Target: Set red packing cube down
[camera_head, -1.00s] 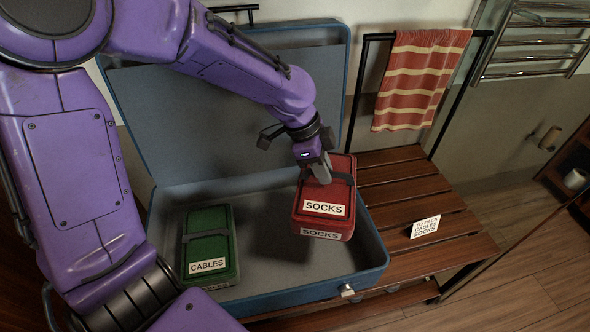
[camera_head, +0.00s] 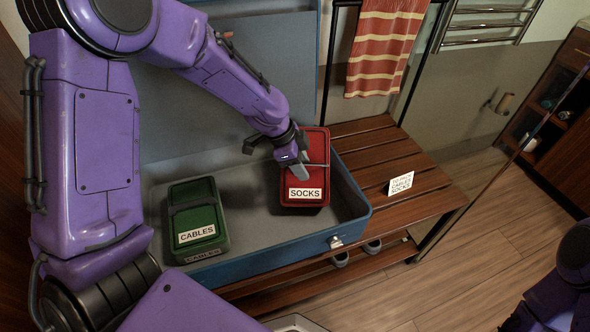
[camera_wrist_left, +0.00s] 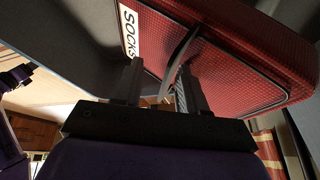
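The red packing cube (camera_head: 312,150), labelled SOCKS, lies label-up inside the right part of the open blue suitcase (camera_head: 352,205). My left gripper (camera_head: 298,172) is at the cube's top, by its dark strap. In the left wrist view the two fingers (camera_wrist_left: 158,72) stand apart, with the cube's dark strap (camera_wrist_left: 180,52) beside the right-hand finger and a gap between them. The red cube (camera_wrist_left: 235,55) fills the upper right there. The cube's underside is hidden, so its contact with the suitcase floor cannot be seen. My right gripper is out of view.
A green packing cube (camera_head: 197,217) labelled CABLES lies in the suitcase's left part, with bare floor between the cubes. The suitcase rests on a slatted wooden bench (camera_head: 395,165). A small sign card (camera_head: 400,183) stands on the bench; a striped towel (camera_head: 383,50) hangs behind.

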